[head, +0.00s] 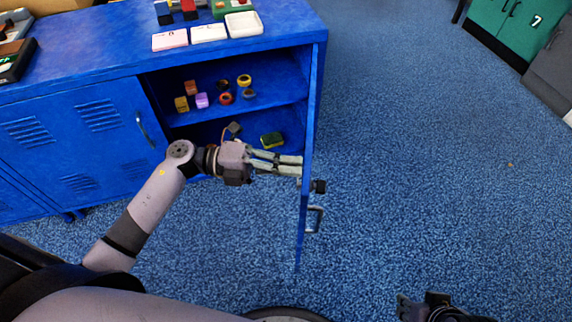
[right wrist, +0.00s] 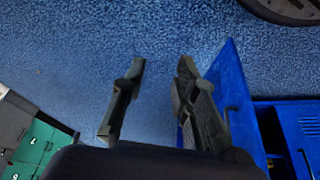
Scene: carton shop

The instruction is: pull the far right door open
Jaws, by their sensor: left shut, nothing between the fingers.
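The far right door (head: 307,130) of the blue cabinet stands swung out, seen almost edge-on, roughly square to the cabinet front. Its metal handle (head: 314,220) shows on the outer side. My left gripper (head: 300,167) is shut and empty, in front of the opened compartment, its fingertips at the door's inner face; whether they touch it I cannot tell. My right gripper (head: 425,305) is at the bottom right of the head view, partly cut off. In the right wrist view (right wrist: 160,80) its fingers are apart with nothing between them, beside the blue door (right wrist: 235,95).
The opened compartment's shelf (head: 255,108) holds several small blocks and rings; a green-and-yellow item (head: 272,140) lies below. Trays (head: 244,25) and other items stand on top. The neighbouring door (head: 80,135) is shut. Carpet right of the open door is clear. Green lockers (head: 510,25) stand farther back.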

